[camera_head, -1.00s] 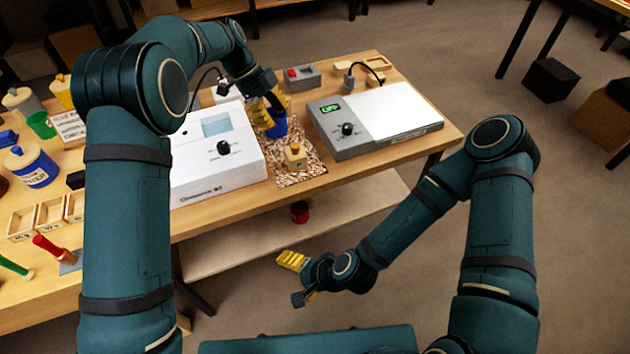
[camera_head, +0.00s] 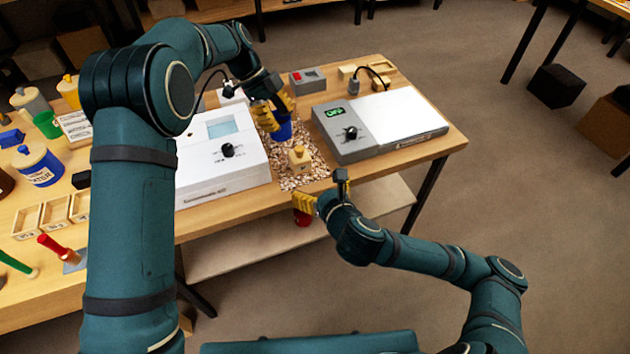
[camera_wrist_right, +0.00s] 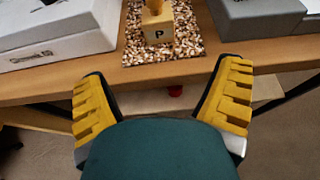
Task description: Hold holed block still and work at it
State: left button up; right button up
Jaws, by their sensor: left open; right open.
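The wooden block (camera_head: 300,159) stands upright on a mat of brown and white chips (camera_head: 318,172).
A white instrument (camera_head: 215,165) stands left of the mat, and a grey-and-white device (camera_head: 380,125) with a green display stands right. A red object (camera_head: 303,218) sits on the lower shelf under the table edge. Small open wooden boxes (camera_head: 55,212) and jars crowd the left.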

aim_at(303, 168)
jog(key=x, duration=1.3)
jog(key=shift+w+a+f, duration=0.1)
jog(key=shift+w, duration=0.1)
jog(key=c, duration=1.3)
